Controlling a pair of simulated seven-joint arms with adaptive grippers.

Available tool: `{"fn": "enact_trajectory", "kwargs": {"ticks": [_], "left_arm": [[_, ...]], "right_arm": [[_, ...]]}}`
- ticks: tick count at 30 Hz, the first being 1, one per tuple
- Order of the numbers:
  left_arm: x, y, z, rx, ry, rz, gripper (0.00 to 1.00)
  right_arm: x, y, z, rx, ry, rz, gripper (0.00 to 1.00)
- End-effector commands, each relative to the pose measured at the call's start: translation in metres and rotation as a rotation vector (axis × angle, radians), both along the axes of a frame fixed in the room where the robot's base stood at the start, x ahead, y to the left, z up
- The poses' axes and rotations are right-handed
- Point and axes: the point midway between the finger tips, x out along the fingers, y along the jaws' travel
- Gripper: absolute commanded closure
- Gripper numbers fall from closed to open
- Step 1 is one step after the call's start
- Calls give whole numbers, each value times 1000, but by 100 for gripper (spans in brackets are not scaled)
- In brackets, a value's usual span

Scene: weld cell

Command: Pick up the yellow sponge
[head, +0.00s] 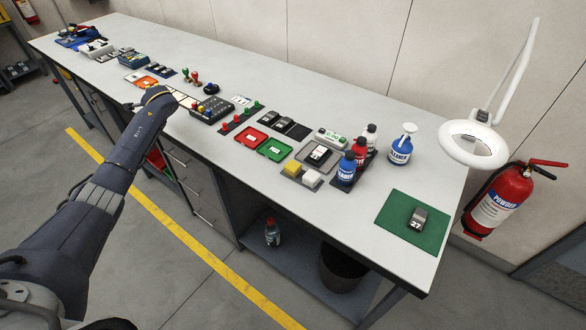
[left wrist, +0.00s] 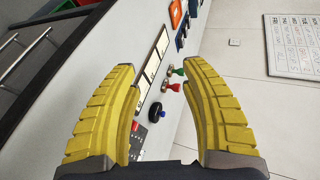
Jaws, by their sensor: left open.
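The yellow sponge (head: 291,168) lies on a grey tray (head: 289,178) near the front edge of the bench in the head view, with a white block (head: 312,176) beside it on the right. It does not show in the left wrist view. My left arm reaches over the bench's front edge, well to the left of the sponge. Its hand hides most of the fingers in the head view. In the left wrist view my left gripper (left wrist: 160,72) is open and empty, its yellow fingers wide apart above the bench. My right gripper is in neither view.
Spray and squeeze bottles (head: 345,168) stand just right of the sponge. Red and green trays (head: 275,149) lie to its left. Stamps (left wrist: 174,87) show between my left fingers. A magnifier lamp (head: 473,143) overhangs the bench's right end. A green mat (head: 393,228) has bare space around it.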

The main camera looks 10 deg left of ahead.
Motion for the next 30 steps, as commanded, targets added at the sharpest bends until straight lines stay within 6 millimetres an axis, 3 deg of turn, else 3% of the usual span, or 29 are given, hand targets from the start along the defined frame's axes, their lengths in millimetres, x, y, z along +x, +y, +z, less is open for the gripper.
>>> {"fn": "enact_trajectory", "kwargs": {"ticks": [1, 6, 10, 14, 18, 21, 25, 30], "left_arm": [[15, -29, 8, -73, -31, -18, 55], [52, -136, 26, -366, -85, -64, 55], [63, -224, 40, -579, -67, -87, 55], [59, -307, 53, -762, -2, -91, 55], [36, -387, 63, -910, 112, -67, 55], [11, -433, 68, -982, 210, -27, 55], [-30, -481, 72, -1031, 346, 51, 55], [-83, -515, 76, -1029, 495, 176, 55]], "right_arm": [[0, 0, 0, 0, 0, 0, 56], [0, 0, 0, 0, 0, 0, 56], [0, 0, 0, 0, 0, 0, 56], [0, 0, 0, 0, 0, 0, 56], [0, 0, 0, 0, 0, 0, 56], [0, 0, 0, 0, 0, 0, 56], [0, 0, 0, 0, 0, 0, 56], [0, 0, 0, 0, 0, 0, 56]]}}
